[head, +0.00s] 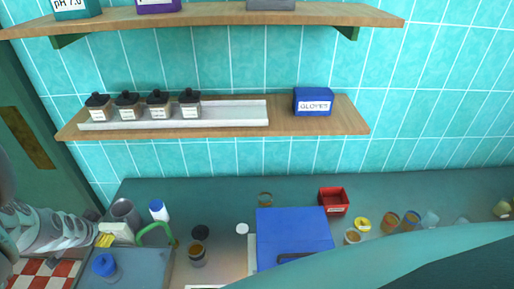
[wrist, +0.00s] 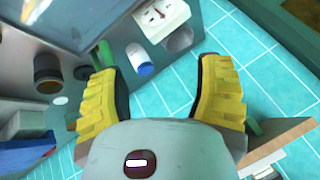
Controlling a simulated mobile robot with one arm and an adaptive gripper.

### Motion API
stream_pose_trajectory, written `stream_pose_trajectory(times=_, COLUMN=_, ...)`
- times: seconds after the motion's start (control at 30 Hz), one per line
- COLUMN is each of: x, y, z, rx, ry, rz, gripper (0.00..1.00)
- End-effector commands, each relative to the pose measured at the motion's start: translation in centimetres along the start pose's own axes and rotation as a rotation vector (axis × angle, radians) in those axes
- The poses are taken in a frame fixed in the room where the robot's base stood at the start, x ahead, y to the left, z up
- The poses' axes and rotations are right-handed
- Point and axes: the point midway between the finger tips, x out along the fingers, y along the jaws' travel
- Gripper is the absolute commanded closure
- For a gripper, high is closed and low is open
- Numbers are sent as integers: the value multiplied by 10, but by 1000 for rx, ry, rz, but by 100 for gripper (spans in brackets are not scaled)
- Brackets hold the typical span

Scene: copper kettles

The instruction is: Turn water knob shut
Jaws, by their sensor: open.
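A green curved tap-like pipe (head: 155,232) stands at the edge of a grey-blue basin or panel (head: 140,270) at the lower left of the head view. A round blue piece (head: 105,265) shows over that panel; I cannot tell whether it is the water knob. Part of the green pipe seems to show in the wrist view (wrist: 104,54). My gripper (wrist: 158,78) is open and empty, its two yellow fingers wide apart.
A white box with a dial (wrist: 160,18), a grey cup (wrist: 178,40) and a blue-capped white bottle (wrist: 140,62) stand near the fingers. A dark jar (head: 197,255) and a blue box (head: 295,238) stand rightward. A wooden shelf (head: 330,118) hangs above the counter.

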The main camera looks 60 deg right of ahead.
Motion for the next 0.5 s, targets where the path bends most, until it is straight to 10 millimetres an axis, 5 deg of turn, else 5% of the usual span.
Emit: stream_pose_trajectory(times=0.5, x=-6, y=-62, z=-40, rx=-218, ry=168, rz=-280, gripper=34)
